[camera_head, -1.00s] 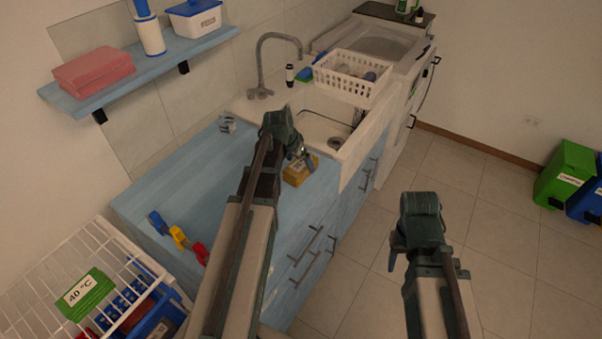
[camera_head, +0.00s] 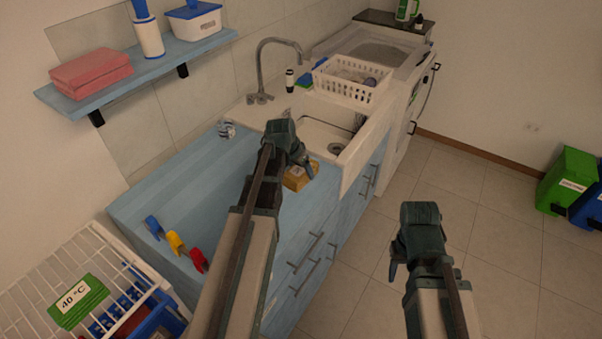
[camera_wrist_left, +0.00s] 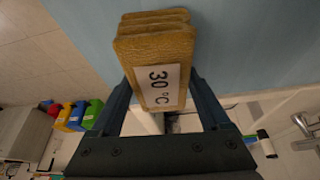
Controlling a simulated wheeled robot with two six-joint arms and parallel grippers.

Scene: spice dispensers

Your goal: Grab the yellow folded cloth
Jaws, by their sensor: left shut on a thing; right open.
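The yellow folded cloth (camera_head: 298,178) is on the blue counter (camera_head: 180,210) near the sink, partly hidden by my left gripper (camera_head: 303,166). In the left wrist view the cloth (camera_wrist_left: 155,45) shows a white "30 °C" label. There the fingers of my left gripper (camera_wrist_left: 160,105) are on either side of its labelled end, shut on it. I cannot tell whether the cloth touches the counter. My right gripper (camera_head: 400,262) is open and empty, over the floor to the right of the counter.
A white wire rack (camera_head: 40,262) holds a green "40 °C" cloth (camera_head: 78,300). The sink (camera_head: 325,135) and white basket (camera_head: 352,80) lie behind. Pink cloths (camera_head: 90,72) sit on a shelf.

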